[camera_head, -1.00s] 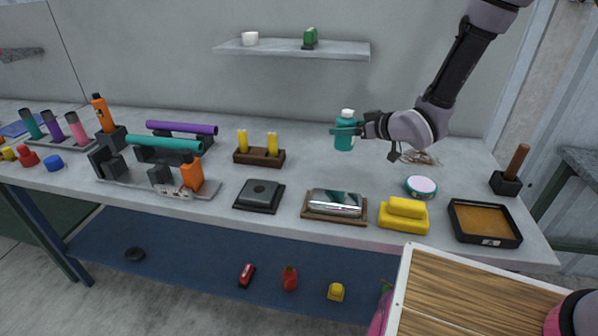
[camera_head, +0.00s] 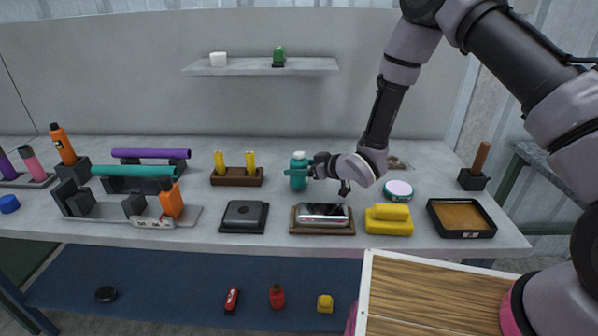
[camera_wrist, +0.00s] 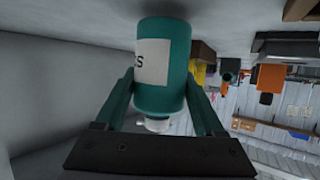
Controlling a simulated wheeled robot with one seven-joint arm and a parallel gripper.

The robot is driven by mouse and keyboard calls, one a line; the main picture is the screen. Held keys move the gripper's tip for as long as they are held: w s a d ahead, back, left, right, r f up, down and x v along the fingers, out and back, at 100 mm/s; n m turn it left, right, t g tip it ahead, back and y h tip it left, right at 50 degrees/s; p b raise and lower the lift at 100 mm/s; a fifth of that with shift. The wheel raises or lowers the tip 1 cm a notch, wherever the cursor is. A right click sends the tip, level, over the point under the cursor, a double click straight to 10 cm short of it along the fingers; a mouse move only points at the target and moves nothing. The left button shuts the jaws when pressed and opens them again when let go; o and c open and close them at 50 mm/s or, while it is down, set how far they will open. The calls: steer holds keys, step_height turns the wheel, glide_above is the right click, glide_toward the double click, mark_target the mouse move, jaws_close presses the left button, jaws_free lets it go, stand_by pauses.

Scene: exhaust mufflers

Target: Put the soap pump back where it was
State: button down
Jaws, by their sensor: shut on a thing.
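The soap pump is a teal bottle (camera_head: 298,179) with a white top, upright above the middle of the workbench in the head view. It is right of the wooden holder with yellow tubes and behind the framed metal piece. My gripper (camera_head: 300,172) is shut on its sides, reaching in from the right. In the wrist view, which is upside down, the bottle (camera_wrist: 163,60) with a white label sits between the two teal fingers (camera_wrist: 163,95). Its base is at or close to the bench top; I cannot tell whether it touches. Its white top is partly hidden by the gripper.
The yellow-tube holder (camera_head: 237,177) stands left of the bottle. The framed metal piece (camera_head: 322,228), a yellow block (camera_head: 388,227), a round tin (camera_head: 398,190) and a black tray (camera_head: 430,213) are nearer or to the right. A wall shelf (camera_head: 260,69) is behind.

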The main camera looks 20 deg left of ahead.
steer(key=shift+f, duration=0.45)
steer(key=shift+f, duration=0.2)
jaws_free()
